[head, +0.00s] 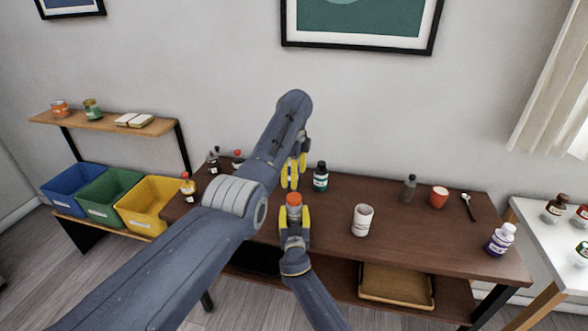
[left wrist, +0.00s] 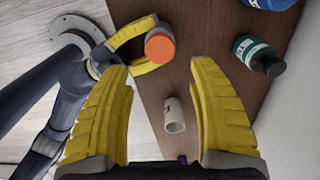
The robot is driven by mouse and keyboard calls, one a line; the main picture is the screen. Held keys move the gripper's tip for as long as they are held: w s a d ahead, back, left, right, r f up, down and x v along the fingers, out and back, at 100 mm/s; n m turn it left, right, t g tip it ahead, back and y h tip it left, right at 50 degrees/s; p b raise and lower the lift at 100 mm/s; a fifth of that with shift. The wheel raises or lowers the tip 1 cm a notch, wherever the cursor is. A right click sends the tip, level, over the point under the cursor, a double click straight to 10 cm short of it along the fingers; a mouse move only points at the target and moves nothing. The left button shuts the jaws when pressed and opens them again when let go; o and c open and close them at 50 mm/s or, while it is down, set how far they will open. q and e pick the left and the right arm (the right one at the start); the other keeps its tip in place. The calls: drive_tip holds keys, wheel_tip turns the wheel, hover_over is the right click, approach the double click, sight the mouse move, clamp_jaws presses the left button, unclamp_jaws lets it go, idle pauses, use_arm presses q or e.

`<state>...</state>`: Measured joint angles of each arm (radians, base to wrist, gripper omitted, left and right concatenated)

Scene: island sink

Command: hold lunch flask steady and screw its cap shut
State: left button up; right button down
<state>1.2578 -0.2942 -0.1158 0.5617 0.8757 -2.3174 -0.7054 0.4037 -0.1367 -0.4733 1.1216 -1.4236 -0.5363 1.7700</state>
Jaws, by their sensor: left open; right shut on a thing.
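The lunch flask shows mainly as its orange-red cap (head: 294,200); most of its body is hidden by the fingers. My right gripper (head: 294,218) is shut on the flask and holds it upright near the table's front edge. The round cap (left wrist: 160,47) also shows from above in the left wrist view, between the right gripper's yellow fingers. I cannot tell whether the cap is tight. My left gripper (head: 293,171) is open and empty, above and apart from the cap. Its two fingers are spread wide in the left wrist view (left wrist: 163,72).
A green-labelled bottle (head: 320,178) stands right behind the left gripper. A white cup (head: 362,220) stands to the right on the brown table (head: 410,240). A grey bottle (head: 409,188), red cup (head: 438,197) and purple bottle (head: 500,240) stand farther right. Coloured bins (head: 110,210) are left.

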use_arm(q)
drive_tip(key=shift+r, duration=1.45)
use_arm(e)
drive_tip(key=c, duration=0.6)
unclamp_jaws()
drive_tip(key=s, duration=1.2)
drive_tip(key=shift+d, duration=0.15)
use_arm(q)
drive_tip(key=shift+a+f, duration=0.1)
